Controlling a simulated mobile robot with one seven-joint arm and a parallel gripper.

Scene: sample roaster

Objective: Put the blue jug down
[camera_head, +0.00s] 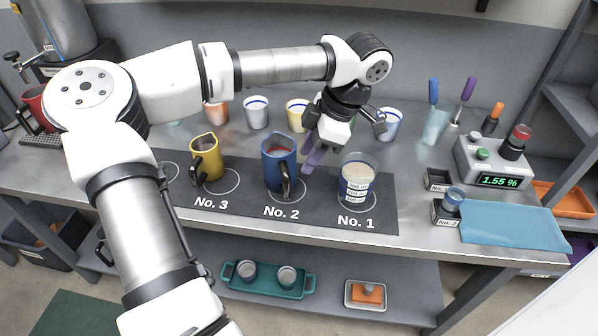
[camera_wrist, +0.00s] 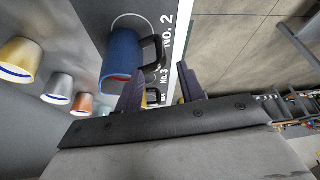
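The blue jug (camera_head: 279,165) stands upright on the dark mat (camera_head: 245,205), on the white ring behind the "No. 2" label. Its black handle points to the front, and something reddish shows inside. My gripper (camera_head: 312,157) is just right of the jug in the head view. In the wrist view, the jug (camera_wrist: 122,55) and its handle lie beyond the fingertips of my gripper (camera_wrist: 160,82). The two purple fingers are spread apart with nothing held between them. I see no contact between fingers and jug.
A yellow jug (camera_head: 207,160) stands left at No. 3. A glass beaker (camera_head: 358,180) stands close on the right at No. 1. Several cups, including a white one (camera_head: 257,112), line the back. A meter (camera_head: 492,160) and blue cloth (camera_head: 515,222) are at right.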

